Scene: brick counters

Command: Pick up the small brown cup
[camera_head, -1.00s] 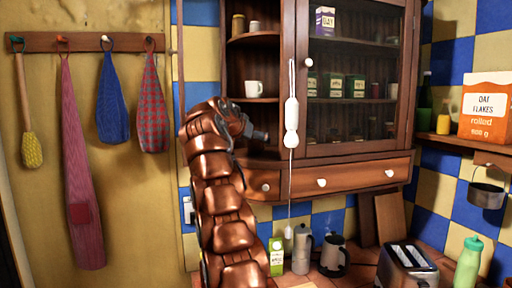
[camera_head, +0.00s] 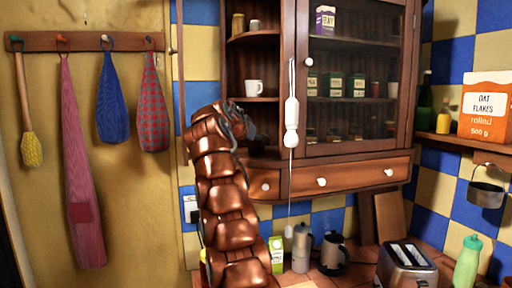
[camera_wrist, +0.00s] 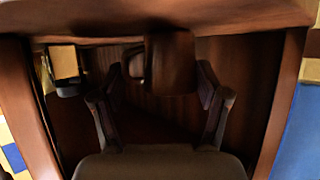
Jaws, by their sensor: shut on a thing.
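The small brown cup (camera_wrist: 171,62) shows in the wrist view, dark and between the fingers. A pale loop at its left looks like its handle. My gripper (camera_wrist: 160,88) has one finger on each side of the cup and is shut on it; the exact contact is hard to see in the dark. In the head view my gripper (camera_head: 247,128) is at the open left part of the wooden cabinet, near its lowest shelf. There, my arm mostly hides the cup.
The cabinet (camera_head: 300,165) has side walls and a shelf close around my gripper. A white mug (camera_head: 254,88) stands on the shelf above. A white hanging utensil (camera_head: 291,115) is just right of my arm.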

